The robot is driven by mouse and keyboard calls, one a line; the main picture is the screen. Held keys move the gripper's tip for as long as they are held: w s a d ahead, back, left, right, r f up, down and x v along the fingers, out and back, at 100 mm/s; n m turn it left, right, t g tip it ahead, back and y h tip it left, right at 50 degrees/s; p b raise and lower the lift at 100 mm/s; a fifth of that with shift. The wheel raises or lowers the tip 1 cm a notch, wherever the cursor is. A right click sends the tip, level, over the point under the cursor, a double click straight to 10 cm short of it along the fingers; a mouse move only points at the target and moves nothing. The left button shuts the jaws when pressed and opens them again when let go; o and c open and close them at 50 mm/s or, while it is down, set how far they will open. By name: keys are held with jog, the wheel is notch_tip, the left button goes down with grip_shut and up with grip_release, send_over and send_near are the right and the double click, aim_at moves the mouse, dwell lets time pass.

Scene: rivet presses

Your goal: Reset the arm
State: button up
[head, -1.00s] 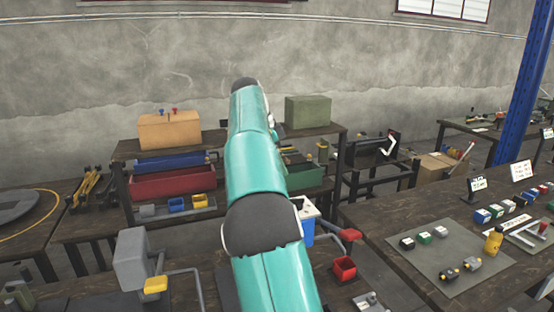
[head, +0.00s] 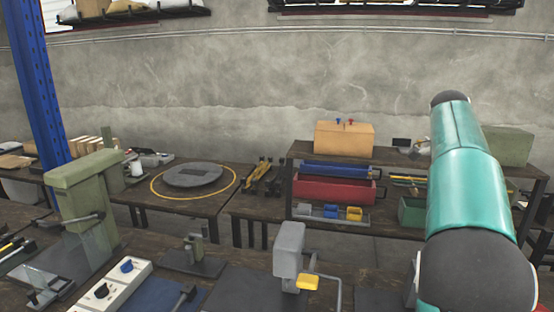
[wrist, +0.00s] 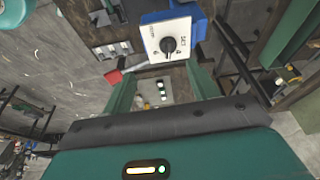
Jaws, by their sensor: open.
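My teal arm (head: 470,180) rises at the right of the head view; my gripper is not visible there. A white box with a black dial (wrist: 168,44) and a blue side lies beyond the fingers. A grey mat with small light and dark blocks (wrist: 162,92) shows through the gap. No contact between the fingers and these things is visible.
A grey press with a yellow part (head: 289,255) and a green press (head: 80,195) stand on the near bench. A shelf behind holds an orange box (head: 344,138) and a red bin (head: 333,188). A round grey plate (head: 193,176) lies on the back left table. A blue post (head: 38,95) stands left.

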jog(key=s+a+f+n+t+y, duration=0.1)
jog(key=s+a+f+n+t, duration=0.1)
jog(key=s+a+n, duration=0.6)
jog(key=s+a+f+n+t+y, duration=0.2)
jog(key=s+a+n, duration=0.3)
jog(key=a, duration=0.6)
jog(key=s+a+f+n+t, duration=0.2)
jog(key=s+a+f+n, duration=0.5)
jog(key=s, duration=0.5)
notch_tip(320, 180, down, 3)
jog(key=a, duration=0.2)
jog(key=shift+a+f+n, duration=0.2)
jog(key=shift+a+n, duration=0.1)
jog(key=shift+a, duration=0.1)
